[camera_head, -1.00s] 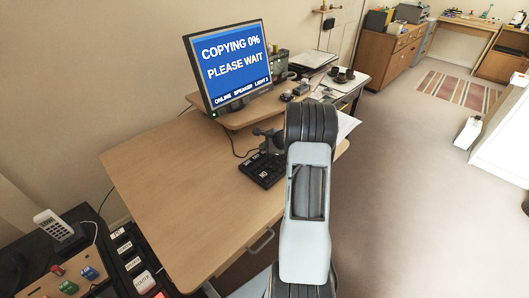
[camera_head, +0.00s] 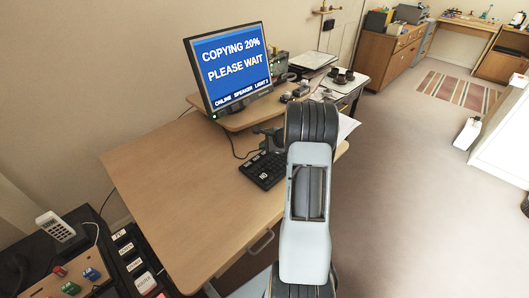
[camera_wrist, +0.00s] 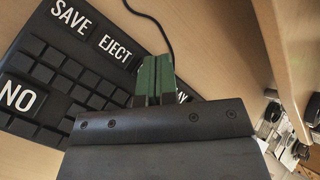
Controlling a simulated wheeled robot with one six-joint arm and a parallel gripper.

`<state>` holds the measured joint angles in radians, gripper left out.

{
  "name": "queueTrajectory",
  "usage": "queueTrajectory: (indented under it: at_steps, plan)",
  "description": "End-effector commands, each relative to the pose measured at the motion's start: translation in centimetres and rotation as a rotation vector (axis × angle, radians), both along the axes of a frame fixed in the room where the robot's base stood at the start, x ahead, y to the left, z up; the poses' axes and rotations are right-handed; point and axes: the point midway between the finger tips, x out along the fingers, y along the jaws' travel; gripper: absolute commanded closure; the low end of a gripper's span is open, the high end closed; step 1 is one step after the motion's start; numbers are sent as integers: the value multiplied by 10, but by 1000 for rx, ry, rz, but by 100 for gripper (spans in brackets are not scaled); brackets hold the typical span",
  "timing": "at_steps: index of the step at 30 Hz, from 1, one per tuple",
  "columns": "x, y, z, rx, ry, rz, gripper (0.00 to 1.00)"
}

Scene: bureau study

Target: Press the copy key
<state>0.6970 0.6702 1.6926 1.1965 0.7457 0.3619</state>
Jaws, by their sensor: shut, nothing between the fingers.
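The black keypad (camera_head: 262,170) lies on the wooden desk in the head view. In the wrist view the keypad (camera_wrist: 60,90) shows large white labels: SAVE, EJECT, NO, and one ending in AY partly hidden by my gripper. No label reading COPY is visible. The monitor (camera_head: 228,65) reads "COPYING 20% PLEASE WAIT", with ONLINE, SPEAKER and LIGHT 2 or 3 along the bottom. My gripper (camera_wrist: 155,80) has its green fingers shut and empty, over the keypad's right part near the EJECT label. I cannot tell whether the tips touch a key. In the head view my arm partly hides the gripper.
The desk's left half (camera_head: 170,185) is bare. The monitor stands on a raised shelf (camera_head: 240,116). A cable runs behind the keypad. A side table (camera_head: 350,84) with dark cups stands beyond my arm. A second control panel (camera_head: 125,250) with labelled keys sits at lower left.

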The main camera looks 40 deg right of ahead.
Motion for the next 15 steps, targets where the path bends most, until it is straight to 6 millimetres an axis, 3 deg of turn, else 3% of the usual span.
queueTrajectory:
  at_steps: [8,15]
  plan:
    - [0,0,1,0,0,0,100]
    - [0,0,15,0,-1,-1,100]
